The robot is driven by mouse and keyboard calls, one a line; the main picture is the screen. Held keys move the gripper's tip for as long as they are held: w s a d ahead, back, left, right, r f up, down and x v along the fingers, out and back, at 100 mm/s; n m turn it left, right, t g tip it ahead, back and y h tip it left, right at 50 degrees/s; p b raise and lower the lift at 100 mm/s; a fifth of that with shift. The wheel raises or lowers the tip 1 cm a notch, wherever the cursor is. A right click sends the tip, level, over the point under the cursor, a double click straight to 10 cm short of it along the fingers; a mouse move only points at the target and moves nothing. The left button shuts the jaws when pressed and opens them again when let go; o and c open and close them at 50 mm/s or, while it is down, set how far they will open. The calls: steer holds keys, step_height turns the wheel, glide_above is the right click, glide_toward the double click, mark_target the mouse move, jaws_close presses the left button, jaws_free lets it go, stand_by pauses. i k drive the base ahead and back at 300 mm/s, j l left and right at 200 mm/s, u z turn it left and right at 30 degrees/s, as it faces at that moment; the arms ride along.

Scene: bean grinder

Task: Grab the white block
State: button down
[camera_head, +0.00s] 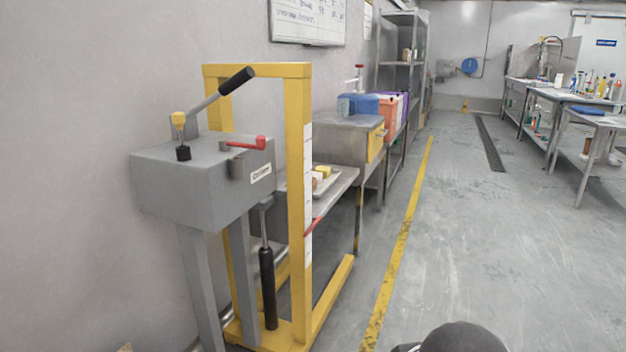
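A pale tray (330,185) lies on a metal table behind the yellow frame. A small yellow block (323,171) and a small brownish item (316,178) sit on it, partly hidden by the frame's post. I cannot make out a white block for certain; the things on the tray are too small and partly covered. My gripper is not in view. A dark rounded part at the bottom edge, right of centre, seems to be my own body.
A grey machine (205,170) with levers and a yellow frame (298,200) stand at left, before the tray table. Further back are a steel unit (340,140), coloured bins (388,112) and shelves. Worktables (590,115) stand at right. The floor (470,240) between is clear.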

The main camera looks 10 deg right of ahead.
mark_target(315, 175)
steer(key=u, duration=0.3)
steer(key=i+l+u, duration=0.6)
steer(key=u, duration=0.15)
steer(key=i+l, duration=0.2)
steer(key=l, duration=0.2)
steer(key=i+l+u, duration=0.1)
steer(key=l, duration=0.25)
steer(key=i+l, duration=0.25)
steer(key=l, duration=0.15)
steer(key=i+l, duration=0.2)
steer(key=l, duration=0.2)
steer(key=i+l+u, duration=0.1)
steer(key=l, duration=0.3)
steer(key=i+l, duration=0.2)
steer(key=l, duration=0.25)
steer(key=i+l+u, duration=0.1)
steer(key=l, duration=0.3)
steer(key=i+l, duration=0.25)
steer(key=l, duration=0.2)
